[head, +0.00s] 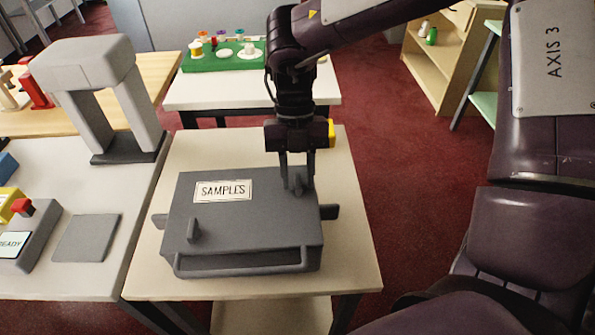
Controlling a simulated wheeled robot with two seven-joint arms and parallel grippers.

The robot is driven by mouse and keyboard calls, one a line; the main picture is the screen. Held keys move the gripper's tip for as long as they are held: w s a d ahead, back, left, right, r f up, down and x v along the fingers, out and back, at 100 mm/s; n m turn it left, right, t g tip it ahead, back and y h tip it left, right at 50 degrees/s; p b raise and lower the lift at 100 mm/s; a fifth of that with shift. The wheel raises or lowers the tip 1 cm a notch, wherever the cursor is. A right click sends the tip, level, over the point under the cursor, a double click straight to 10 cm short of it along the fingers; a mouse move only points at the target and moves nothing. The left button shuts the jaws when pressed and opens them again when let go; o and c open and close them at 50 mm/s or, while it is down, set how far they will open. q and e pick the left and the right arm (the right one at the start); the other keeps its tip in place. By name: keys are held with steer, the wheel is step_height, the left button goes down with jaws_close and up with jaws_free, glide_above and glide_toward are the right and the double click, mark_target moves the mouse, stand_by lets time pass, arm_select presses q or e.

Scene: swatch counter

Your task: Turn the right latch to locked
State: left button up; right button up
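A grey case (250,225) with a "SAMPLES" label lies flat on a small pale table. The right latch (298,182), a small grey knob, is on the lid near its back right corner. The left latch (193,230), a similar upright grey fin, is on the lid toward the front left. My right gripper (297,176) points down over the right latch, with one finger on each side of it. The fingers look apart, with gaps beside the latch. The gripper partly hides the latch, so its exact angle is hard to read. My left gripper is not in view.
The pale table (350,260) has bare room right of the case. A yellow object (331,133) is behind my gripper. A grey arch-shaped device (100,95) and a console with a red button (22,207) stand on the left counter. A green board (225,60) is behind.

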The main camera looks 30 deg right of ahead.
steer(key=shift+r, duration=0.1)
steer(key=p+v, duration=0.1)
steer(key=v, duration=0.6)
steer(key=shift+r+p, duration=0.3)
steer(key=shift+p, duration=0.05)
steer(key=shift+w+d, duration=0.1)
steer(key=shift+w, duration=0.05)
